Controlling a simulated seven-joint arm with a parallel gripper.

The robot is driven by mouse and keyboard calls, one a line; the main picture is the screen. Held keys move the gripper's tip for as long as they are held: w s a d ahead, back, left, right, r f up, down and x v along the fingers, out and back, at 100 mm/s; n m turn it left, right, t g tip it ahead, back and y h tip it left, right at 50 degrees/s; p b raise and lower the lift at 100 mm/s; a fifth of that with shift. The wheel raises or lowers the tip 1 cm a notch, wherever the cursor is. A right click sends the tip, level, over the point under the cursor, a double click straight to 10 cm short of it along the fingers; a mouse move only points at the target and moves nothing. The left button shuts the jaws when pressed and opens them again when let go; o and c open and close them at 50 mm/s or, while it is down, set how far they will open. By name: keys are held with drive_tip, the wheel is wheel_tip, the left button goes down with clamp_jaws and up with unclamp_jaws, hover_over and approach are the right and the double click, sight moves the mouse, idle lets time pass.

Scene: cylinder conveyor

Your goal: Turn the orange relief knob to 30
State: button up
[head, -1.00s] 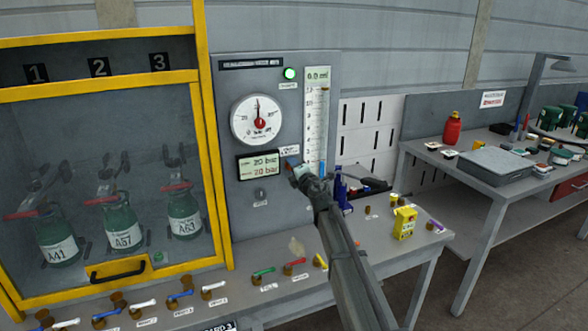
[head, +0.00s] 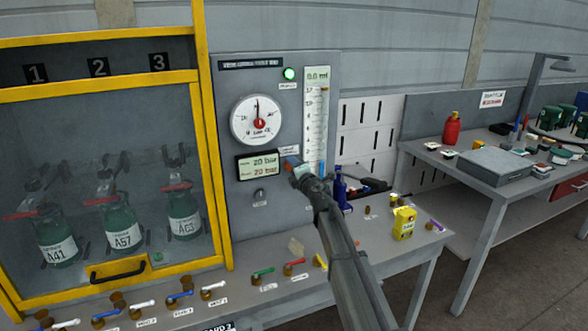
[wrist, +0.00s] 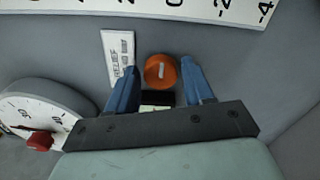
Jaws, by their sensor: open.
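The orange relief knob (wrist: 160,71) is on the grey panel in the wrist view, round with a pale mark on its face. My gripper (wrist: 162,78) is open, with one blue finger on each side of the knob. Whether the fingers touch it cannot be told; small gaps seem to show. In the head view my gripper (head: 291,163) is at the panel, right of the display, and the knob is hidden behind it. The display (head: 262,166) reads 20 bar on both lines.
A dial gauge (head: 258,119) sits above the display and a vertical scale (head: 316,125) stands at its right. A small dark knob (head: 259,196) is below. A yellow-framed cabinet (head: 201,150) with green cylinders stands at left. Several coloured valve levers line the bench front.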

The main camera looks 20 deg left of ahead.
drive_tip(key=v, duration=1.3)
drive_tip(key=shift+s+d, duration=0.2)
drive_tip(key=shift+d, duration=0.05)
drive_tip(key=shift+r, duration=0.1)
